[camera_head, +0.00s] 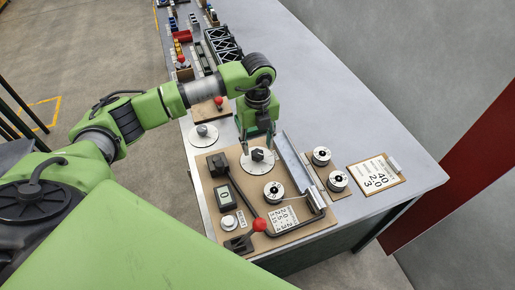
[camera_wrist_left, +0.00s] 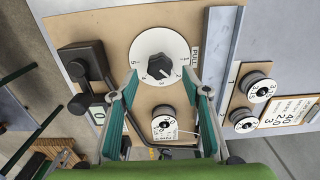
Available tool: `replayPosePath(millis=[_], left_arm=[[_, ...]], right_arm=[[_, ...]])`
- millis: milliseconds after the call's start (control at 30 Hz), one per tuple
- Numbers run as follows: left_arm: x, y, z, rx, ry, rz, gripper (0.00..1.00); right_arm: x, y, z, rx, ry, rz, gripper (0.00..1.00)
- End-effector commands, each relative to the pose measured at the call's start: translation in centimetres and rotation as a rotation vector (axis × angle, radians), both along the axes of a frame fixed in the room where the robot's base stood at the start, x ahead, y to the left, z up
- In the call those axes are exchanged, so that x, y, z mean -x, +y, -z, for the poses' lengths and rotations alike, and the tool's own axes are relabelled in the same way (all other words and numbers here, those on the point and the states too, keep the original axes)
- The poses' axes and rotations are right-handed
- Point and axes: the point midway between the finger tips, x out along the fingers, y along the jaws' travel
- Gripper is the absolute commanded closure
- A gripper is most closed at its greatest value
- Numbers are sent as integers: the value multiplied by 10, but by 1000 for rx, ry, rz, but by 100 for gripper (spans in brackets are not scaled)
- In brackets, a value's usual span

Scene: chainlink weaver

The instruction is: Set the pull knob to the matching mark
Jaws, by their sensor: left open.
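The black pull knob (camera_head: 258,155) sits at the centre of a round white dial (camera_head: 248,164) on the brown panel. In the left wrist view the knob (camera_wrist_left: 158,67) shows on its white dial (camera_wrist_left: 160,40), beside a PULL label (camera_wrist_left: 194,57). The dial figures are small, and I cannot tell surely which mark the knob points at. My left gripper (camera_head: 257,146) is open above the dial. In the wrist view its two fingers are spread on either side of the knob, with a gap to it. My right gripper is not in view.
A clipboard (camera_head: 377,175) with printed numbers lies right of the panel, near two small round dials (camera_head: 321,156). A number card (camera_head: 283,219), a red-tipped lever (camera_head: 259,225) and another dial (camera_head: 274,191) stand at the panel's front. A metal rail (camera_head: 297,165) runs right of the knob.

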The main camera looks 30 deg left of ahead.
Motion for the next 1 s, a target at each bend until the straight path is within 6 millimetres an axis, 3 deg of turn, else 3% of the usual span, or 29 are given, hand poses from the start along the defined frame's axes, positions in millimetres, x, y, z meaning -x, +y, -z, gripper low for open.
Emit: replayPosePath(millis=[200,400,600,1000], left_arm=[[-1,0,-50,0,-6,0,57],[-1,1,-78,-1,-2,0,57],[0,0,-88,-1,-1,0,57],[0,1,-88,-1,-1,0,57]], right_arm=[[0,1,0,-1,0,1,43],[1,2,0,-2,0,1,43],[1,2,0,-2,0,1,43],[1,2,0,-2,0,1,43]])
